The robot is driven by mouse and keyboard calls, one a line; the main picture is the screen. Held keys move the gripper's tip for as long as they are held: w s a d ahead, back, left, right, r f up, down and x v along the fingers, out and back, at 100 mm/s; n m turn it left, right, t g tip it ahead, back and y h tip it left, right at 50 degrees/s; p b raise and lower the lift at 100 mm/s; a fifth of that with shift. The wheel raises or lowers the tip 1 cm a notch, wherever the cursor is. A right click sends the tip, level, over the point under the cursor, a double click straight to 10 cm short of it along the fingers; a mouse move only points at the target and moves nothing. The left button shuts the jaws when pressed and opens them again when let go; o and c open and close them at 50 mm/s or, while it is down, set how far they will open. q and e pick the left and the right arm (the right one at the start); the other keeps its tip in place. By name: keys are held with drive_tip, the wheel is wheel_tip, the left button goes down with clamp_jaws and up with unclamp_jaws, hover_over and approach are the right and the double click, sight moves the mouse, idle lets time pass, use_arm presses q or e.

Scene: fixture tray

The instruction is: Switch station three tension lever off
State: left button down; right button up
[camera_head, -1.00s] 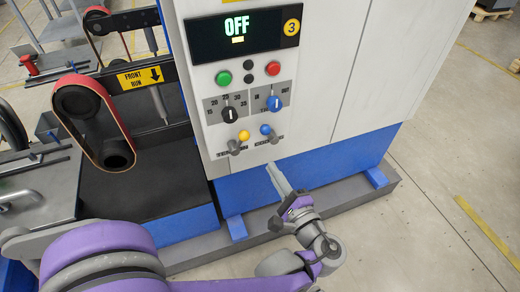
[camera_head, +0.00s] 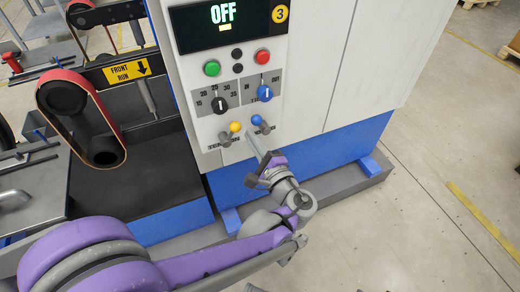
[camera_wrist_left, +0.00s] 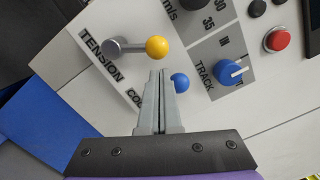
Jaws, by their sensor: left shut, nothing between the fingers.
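The tension lever, with a yellow ball knob (camera_head: 235,127), sits low on the station's front panel, above a partly covered label. In the left wrist view its yellow ball (camera_wrist_left: 157,47) is at the end of a grey stem from a round pivot (camera_wrist_left: 113,46), by the word TENSION. My left gripper (camera_head: 253,137) is shut and empty, its tips just below and right of the yellow ball in the head view. In the wrist view its tips (camera_wrist_left: 159,73) lie just below that ball, apart from it in the picture; contact cannot be told. My right gripper is not in view.
A second lever with a blue ball (camera_head: 257,119) is close on the right; a finger partly covers it in the wrist view. A dark display (camera_head: 225,25) reads OFF beside a yellow 3. Buttons and two dials sit above. A belt unit (camera_head: 85,120) stands left.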

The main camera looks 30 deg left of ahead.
use_arm(q)
drive_tip(key=shift+w+a, duration=0.45)
drive_tip(key=shift+a, duration=0.15)
drive_tip(key=shift+r, duration=0.1)
drive_tip(key=shift+s+r+n, duration=0.1)
drive_tip(key=shift+s+n, duration=0.05)
drive_tip(key=shift+n, duration=0.15)
